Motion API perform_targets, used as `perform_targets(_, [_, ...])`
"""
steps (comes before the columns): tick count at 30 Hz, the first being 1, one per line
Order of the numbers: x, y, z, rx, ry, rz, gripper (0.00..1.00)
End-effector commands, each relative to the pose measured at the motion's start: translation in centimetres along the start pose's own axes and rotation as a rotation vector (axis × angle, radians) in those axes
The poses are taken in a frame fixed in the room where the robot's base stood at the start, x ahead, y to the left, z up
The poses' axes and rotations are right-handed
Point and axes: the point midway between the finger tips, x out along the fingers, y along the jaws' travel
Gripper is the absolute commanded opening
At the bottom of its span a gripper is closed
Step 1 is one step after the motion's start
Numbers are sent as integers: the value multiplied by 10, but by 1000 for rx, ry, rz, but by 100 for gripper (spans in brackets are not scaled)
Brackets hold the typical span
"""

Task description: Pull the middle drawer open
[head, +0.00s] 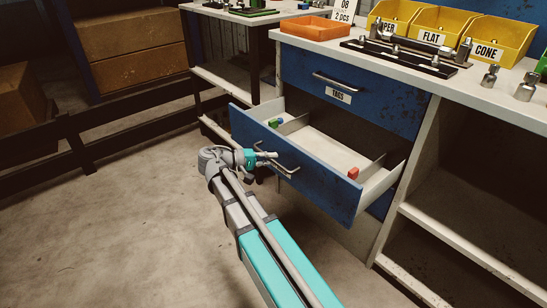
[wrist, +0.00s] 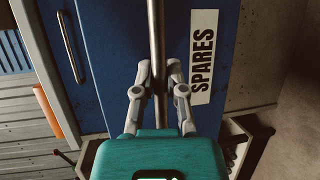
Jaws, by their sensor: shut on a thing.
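The middle drawer (head: 300,172) is blue-fronted and stands pulled well out of the cabinet, its pale inside in view from above. Its metal bar handle (head: 288,169) also shows upright in the wrist view (wrist: 156,30), beside a white SPARES label (wrist: 204,55). My gripper (head: 272,158) is at the handle on the drawer front. In the wrist view my two fingers (wrist: 160,80) are closed around the bar, one on each side.
The top drawer (head: 350,95) above is shut, with its own handle (head: 333,81). The worktop carries an orange tray (head: 315,28), yellow bins (head: 440,26) and metal fittings (head: 525,86). Open shelves (head: 470,240) stand at the right. Bare floor (head: 120,225) lies in front and left.

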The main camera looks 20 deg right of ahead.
Motion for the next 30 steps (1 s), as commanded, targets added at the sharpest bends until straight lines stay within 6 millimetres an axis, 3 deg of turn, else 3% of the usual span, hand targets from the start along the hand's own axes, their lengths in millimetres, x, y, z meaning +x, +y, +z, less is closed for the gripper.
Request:
perform_targets(6, [2, 2, -6, 2, 5, 3, 0])
perform_targets(7, [2, 2, -6, 2, 5, 3, 19])
perform_targets(12, [4, 2, -5, 2, 2, 2, 51])
perform_targets(30, [6, 2, -1, -1, -3, -1, 51])
